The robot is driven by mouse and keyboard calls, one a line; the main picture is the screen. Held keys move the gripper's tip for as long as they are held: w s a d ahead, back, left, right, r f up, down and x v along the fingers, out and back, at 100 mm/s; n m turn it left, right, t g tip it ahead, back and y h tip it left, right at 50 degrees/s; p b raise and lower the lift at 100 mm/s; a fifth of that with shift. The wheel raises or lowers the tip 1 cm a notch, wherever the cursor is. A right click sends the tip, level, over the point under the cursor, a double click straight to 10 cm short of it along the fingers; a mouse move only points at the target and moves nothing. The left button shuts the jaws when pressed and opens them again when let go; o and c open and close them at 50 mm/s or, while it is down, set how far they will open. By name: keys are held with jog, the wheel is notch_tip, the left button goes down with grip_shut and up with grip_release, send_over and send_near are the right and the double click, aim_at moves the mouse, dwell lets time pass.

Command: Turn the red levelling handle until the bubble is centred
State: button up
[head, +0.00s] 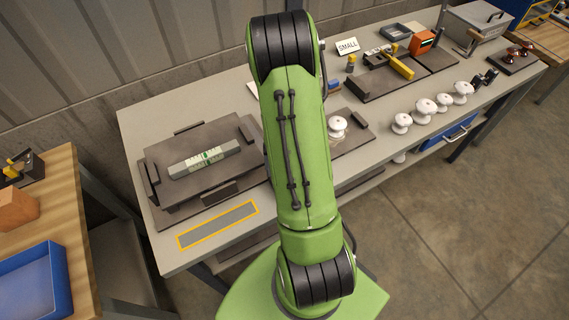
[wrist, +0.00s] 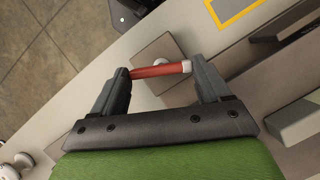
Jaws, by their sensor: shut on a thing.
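My gripper (wrist: 160,71) is shut on the red levelling handle (wrist: 155,71) in the wrist view. The handle lies across between the two dark fingers, with a pale end at the right finger. A grey-brown block (wrist: 158,52) sits behind the handle. In the head view my green arm hides the gripper and the handle. The spirit level (head: 204,158), a grey bar with a pale face and green vial, lies on the dark levelling plate (head: 178,190) at the left of the bench. The bubble is too small to place surely.
A yellow-framed grey strip (head: 218,225) lies at the bench's front left. White insulators (head: 425,109) stand in a row at the right. A dark fixture with a yellow part (head: 400,67) is behind them. A wooden table with a blue tray (head: 35,287) stands at the left.

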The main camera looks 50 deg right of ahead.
dwell(0.4)
jog(key=o, duration=1)
jog(key=shift+r, duration=0.1)
jog(key=p+v, duration=0.3)
jog(key=v, duration=1.2)
jog(key=shift+w+d+r, duration=0.1)
jog(key=shift+w+r, duration=0.05)
jog(key=shift+r, duration=0.15)
